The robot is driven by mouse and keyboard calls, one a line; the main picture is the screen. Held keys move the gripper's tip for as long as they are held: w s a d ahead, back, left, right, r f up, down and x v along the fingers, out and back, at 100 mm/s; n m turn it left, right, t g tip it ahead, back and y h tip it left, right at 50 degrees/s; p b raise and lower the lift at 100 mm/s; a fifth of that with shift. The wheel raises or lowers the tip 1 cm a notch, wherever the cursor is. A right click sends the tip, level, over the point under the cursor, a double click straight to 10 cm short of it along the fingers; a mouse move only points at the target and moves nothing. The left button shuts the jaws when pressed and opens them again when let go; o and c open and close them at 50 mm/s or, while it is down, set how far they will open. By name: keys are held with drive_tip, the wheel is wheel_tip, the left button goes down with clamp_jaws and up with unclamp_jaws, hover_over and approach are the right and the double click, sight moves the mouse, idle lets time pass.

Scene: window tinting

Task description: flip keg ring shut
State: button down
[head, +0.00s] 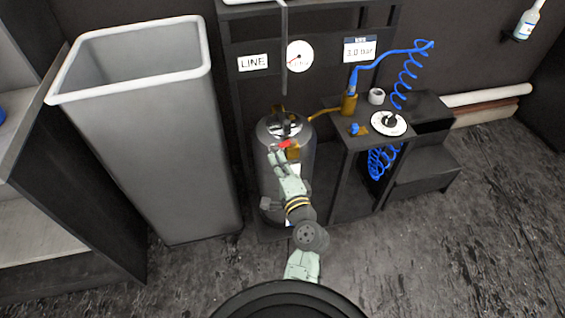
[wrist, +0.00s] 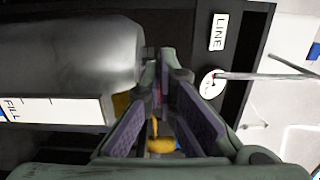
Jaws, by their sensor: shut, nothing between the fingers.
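The keg (head: 268,134) is a dark metallic cylinder standing upright below the gauge. Its rounded side fills the left of the wrist view (wrist: 70,55). A red piece (head: 285,145) shows near the keg's top front, with a brass fitting (head: 294,154) beside it. Dark and bright metal parts (head: 284,124) sit on the keg's top; I cannot tell which is the ring or how it lies. My gripper (head: 274,152) is shut and empty at the keg's upper front, close to the red piece. Its fingertips meet in the wrist view (wrist: 164,55). I cannot tell whether they touch anything.
A tall grey bin (head: 150,140) stands left of the keg. A round gauge (head: 300,56) and a LINE sign (head: 253,62) are behind. To the right, a small dark table (head: 350,142) holds a white dial (head: 388,123), and a blue coiled hose (head: 405,75) rises above it.

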drive_tip(key=shift+w+a, duration=0.25)
drive_tip(key=shift+a, duration=0.25)
drive_tip(key=shift+w+a, duration=0.1)
idle(0.8)
